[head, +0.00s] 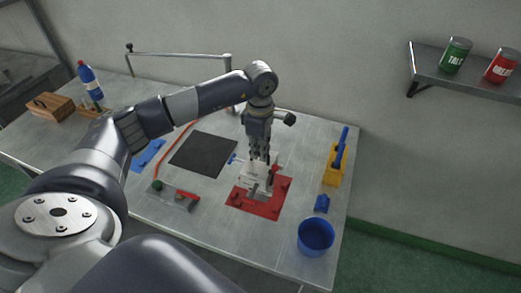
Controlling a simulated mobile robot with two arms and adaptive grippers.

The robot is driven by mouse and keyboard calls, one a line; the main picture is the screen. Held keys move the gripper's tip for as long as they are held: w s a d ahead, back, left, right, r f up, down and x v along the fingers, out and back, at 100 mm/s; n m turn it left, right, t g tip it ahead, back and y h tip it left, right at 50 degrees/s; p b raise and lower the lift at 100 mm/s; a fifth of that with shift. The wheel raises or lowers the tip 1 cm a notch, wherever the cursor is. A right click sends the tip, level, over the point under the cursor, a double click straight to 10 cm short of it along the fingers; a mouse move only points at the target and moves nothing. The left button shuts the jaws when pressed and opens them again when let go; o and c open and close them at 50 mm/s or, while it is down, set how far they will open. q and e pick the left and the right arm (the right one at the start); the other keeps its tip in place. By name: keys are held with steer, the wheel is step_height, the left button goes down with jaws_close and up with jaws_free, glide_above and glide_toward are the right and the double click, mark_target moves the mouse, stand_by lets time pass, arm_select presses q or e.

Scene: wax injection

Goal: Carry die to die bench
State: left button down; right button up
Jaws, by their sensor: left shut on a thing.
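My left gripper (260,160) points down over the red mat (253,207) on the metal bench (180,222). It is shut on the die (256,184), a pale grey metal block. The die is at or just above the mat; I cannot tell whether it touches. The fingers hide part of the die's top. My right gripper does not show.
A black mat (203,154) lies left of the red mat. A tool with red and green parts (177,196) lies in front. A shelf (470,75) holds two cans.

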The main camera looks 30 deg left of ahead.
mark_target(260, 162)
arm_select(q)
steer(key=shift+w+r, duration=0.1)
steer(key=shift+f+b, duration=0.2)
steer(key=shift+b, duration=0.25)
steer(key=shift+f+b, duration=0.75)
steer(key=shift+f, duration=0.15)
step_height(260, 162, down, 3)
steer(key=b, duration=0.2)
steer(key=shift+b, duration=0.3)
steer(key=shift+f, duration=0.25)
steer(key=shift+b, duration=0.7)
stand_by(0.5)
